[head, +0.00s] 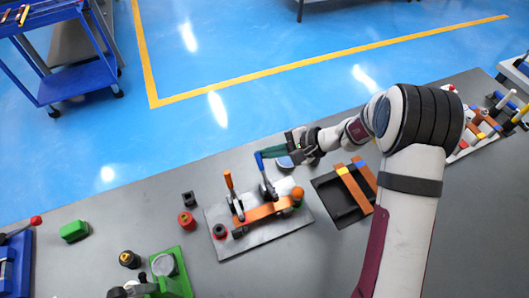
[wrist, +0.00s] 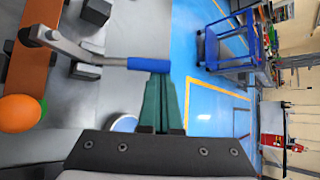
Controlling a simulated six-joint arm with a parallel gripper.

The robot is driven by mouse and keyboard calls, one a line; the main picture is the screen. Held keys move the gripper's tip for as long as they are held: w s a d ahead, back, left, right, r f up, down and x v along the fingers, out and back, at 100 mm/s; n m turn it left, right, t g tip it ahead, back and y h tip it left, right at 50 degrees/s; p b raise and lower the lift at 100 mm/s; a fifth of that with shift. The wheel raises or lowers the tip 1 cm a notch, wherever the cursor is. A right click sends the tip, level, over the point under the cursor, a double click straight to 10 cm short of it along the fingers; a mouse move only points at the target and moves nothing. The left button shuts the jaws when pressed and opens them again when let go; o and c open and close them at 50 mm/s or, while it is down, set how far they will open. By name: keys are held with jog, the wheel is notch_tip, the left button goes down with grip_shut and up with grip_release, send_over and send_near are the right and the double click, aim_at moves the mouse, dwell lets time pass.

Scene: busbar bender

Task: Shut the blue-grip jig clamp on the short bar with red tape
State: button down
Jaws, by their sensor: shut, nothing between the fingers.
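The blue-grip clamp (head: 265,178) stands on the jig plate (head: 240,243) with its handle raised. Its blue grip (wrist: 149,64) lies across the tips of my gripper's green fingers in the wrist view. My gripper (head: 268,153) is shut and empty beside the grip, on its right in the head view; I cannot tell whether they touch. A copper-coloured bar (head: 262,212) lies on the jig and also shows in the wrist view (wrist: 36,55). I cannot make out red tape on it.
An orange-grip clamp (head: 233,196) stands left on the jig with its handle up. An orange ball (head: 297,192) is at the bar's right end. A dark tray (head: 326,192) with bars lies right of the jig. A red-topped part (head: 187,222) stands to its left.

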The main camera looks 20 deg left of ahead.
jog(key=s+d+r+n+t+y, duration=0.1)
jog(key=s+d+r+y, duration=0.1)
jog(key=s+d+r, duration=0.1)
jog(key=shift+t, duration=0.3)
dwell(0.3)
jog(key=shift+s, duration=0.25)
dwell(0.4)
jog(key=d+r, duration=0.2)
jog(key=d, duration=0.8)
jog(key=shift+r, duration=0.1)
